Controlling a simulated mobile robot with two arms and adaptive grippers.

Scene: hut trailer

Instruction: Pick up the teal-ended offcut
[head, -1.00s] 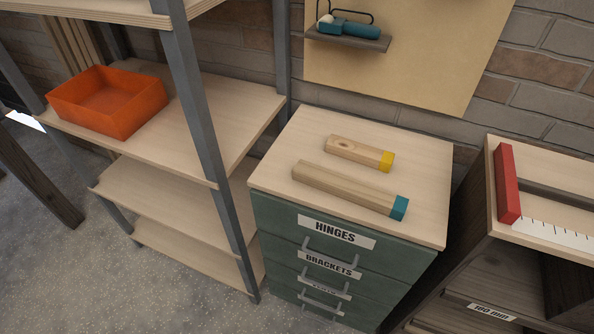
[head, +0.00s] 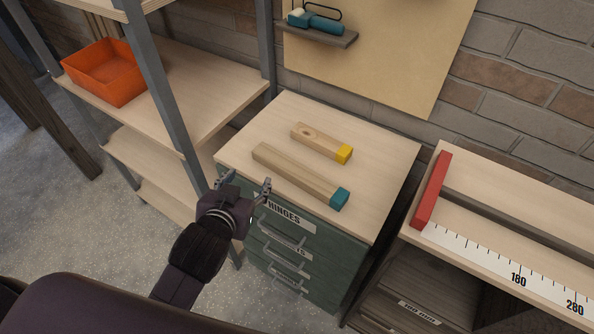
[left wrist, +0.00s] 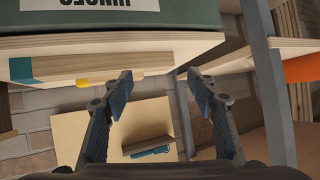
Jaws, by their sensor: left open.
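The teal-ended offcut (head: 298,174) is a long wooden block with a teal right end, lying on top of the green drawer cabinet (head: 375,180). It also shows in the left wrist view (left wrist: 95,66), on the cabinet top's edge area. A shorter yellow-ended offcut (head: 320,143) lies behind it, apart from it. My left gripper (head: 246,184) is open and empty, in front of the cabinet's front left edge, left of the offcut and apart from it. Its two fingers (left wrist: 160,92) show spread in the left wrist view. My right gripper is not in view.
A shelf unit (head: 190,90) with an orange bin (head: 104,72) stands left of the cabinet. A bench (head: 500,215) with a red stop (head: 431,190) and a ruler stands on the right. A small shelf (head: 318,34) with a teal-handled tool hangs on the wall board behind.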

